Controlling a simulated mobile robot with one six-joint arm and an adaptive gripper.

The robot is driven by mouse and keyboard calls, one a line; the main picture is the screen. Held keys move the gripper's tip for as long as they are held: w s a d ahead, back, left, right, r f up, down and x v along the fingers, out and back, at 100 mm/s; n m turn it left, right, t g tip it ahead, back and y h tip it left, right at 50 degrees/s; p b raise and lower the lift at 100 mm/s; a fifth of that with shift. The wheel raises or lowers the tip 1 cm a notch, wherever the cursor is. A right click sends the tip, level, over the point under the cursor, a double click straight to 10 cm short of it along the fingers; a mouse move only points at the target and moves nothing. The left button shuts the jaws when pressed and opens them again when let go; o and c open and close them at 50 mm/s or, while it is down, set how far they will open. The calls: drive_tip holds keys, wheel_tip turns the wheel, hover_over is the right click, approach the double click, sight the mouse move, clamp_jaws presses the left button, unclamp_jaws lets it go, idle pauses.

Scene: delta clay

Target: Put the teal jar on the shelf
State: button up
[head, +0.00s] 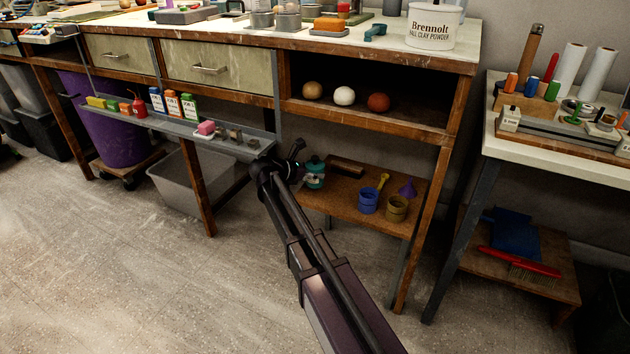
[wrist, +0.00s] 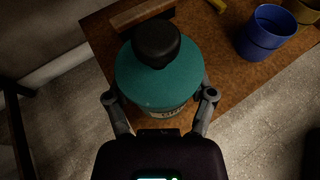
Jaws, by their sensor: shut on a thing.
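The teal jar (head: 315,173) has a black lid and a pale label. My gripper (wrist: 159,97) is shut on it, with one finger on each side of its body; it also shows in the head view (head: 298,173). The jar (wrist: 158,75) looks upright, at the near left edge of the low brown shelf (head: 338,204) under the workbench. In the wrist view, shelf wood (wrist: 212,40) shows behind and beside the jar. Its base is hidden, so I cannot tell whether it touches the shelf.
On the low shelf are a blue cup (head: 368,200), an olive cup (head: 396,208), a purple funnel (head: 408,187), a yellow tool (head: 383,181) and a brown block (head: 347,168). An open cubby (head: 430,97) with three balls is above. A narrow grey tray (head: 180,122) is left.

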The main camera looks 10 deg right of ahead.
sight(314, 180)
drive_tip(key=shift+f+b, duration=1.8)
drive_tip(key=shift+f, duration=0.15)
drive_tip(key=o, duration=1.2)
drive_tip(key=shift+c, duration=0.2)
drive_tip(key=shift+r, duration=0.3)
drive_tip(key=p+v, duration=0.3)
drive_tip(key=v, duration=0.4)
drive_tip(key=shift+a, duration=0.2)
